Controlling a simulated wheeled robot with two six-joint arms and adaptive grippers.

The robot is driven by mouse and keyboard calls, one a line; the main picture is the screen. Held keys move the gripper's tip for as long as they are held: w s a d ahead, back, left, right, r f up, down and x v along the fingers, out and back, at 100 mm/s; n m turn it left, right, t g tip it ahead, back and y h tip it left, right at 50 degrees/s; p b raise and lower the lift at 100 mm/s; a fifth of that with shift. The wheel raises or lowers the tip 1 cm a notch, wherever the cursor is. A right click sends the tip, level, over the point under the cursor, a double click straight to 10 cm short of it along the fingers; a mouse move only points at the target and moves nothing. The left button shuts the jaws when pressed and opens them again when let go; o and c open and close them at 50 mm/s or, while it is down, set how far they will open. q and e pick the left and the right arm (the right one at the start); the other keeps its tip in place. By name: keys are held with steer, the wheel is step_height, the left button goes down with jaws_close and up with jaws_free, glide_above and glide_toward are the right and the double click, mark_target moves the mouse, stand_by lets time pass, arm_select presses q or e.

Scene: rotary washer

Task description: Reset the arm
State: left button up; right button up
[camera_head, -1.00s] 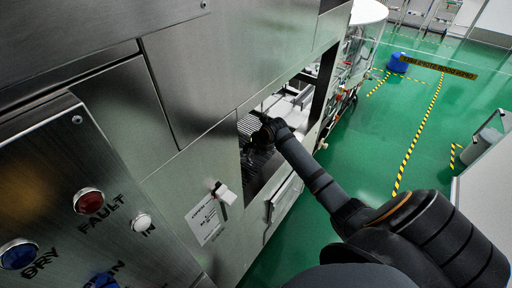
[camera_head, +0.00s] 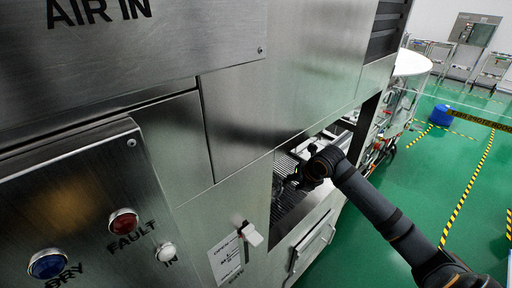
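My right arm (camera_head: 385,215) comes in from the lower right and reaches up and left to the washer's opening. My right gripper (camera_head: 292,181) is small and dark at the mouth of this opening, in front of the ribbed metal surface inside. Its fingers blend into the dark background, so I cannot tell whether they are open or shut, or whether they hold anything. My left arm and gripper are not in view. The steel washer (camera_head: 275,95) fills the left and middle of the view.
A control panel (camera_head: 85,185) with a red FAULT button (camera_head: 123,221) and a blue DRY button (camera_head: 47,264) is at the left. Green floor (camera_head: 455,175) is clear at the right, with a blue bin (camera_head: 441,115) farther back.

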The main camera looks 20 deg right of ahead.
steer(key=s+a+f+m+g, duration=0.1)
steer(key=s+a+f+m, duration=0.3)
steer(key=s+m, duration=0.4)
steer(key=s+a+f+m+g+h, duration=0.1)
steer(key=s+a+f+m, duration=0.2)
steer(key=s+m, duration=0.55)
steer(key=s+a+f+m+g, duration=0.1)
steer(key=s+a+f+m, duration=0.35)
steer(key=m, duration=0.75)
steer(key=s+d+f+g+b, duration=0.1)
steer(key=s+d+f, duration=0.1)
steer(key=f, duration=1.2)
steer(key=s+d+f+b, duration=0.1)
steer(key=s+f, duration=0.1)
steer(key=f, duration=1.2)
steer(key=s+d+f+g, duration=0.1)
steer(key=s+f, duration=1.4)
steer(key=s, duration=0.2)
steer(key=shift+s+f, duration=0.2)
steer(key=shift+f, duration=0.15)
